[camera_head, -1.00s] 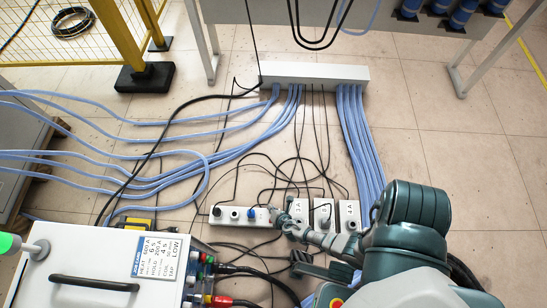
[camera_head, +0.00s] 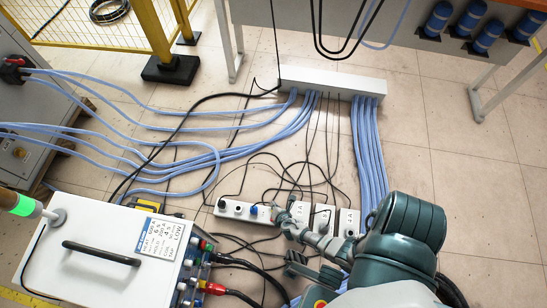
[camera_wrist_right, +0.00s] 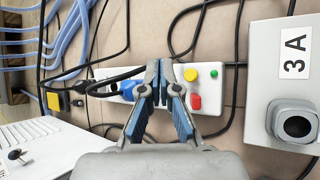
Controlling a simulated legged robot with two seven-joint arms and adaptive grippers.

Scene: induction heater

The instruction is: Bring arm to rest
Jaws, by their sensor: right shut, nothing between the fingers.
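My right arm reaches in from the lower right of the head view. Its gripper (camera_head: 281,216) is over the right end of the white power strip (camera_head: 228,206), close to the white socket boxes. In the right wrist view the two fingers of the gripper (camera_wrist_right: 160,72) are together at the tips, with nothing between them. Behind them is the strip with a blue plug (camera_wrist_right: 130,90), a yellow button, a red switch and a green button. From these views I cannot tell whether the fingertips touch the strip. My left gripper is not in view.
A white heater unit (camera_head: 65,275) with a black handle stands at the lower left. A box marked 3 A (camera_wrist_right: 285,85) is right of the gripper. Black cables and blue hoses (camera_head: 372,150) cover the floor nearby. Tiled floor (camera_head: 480,190) at the right is clear.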

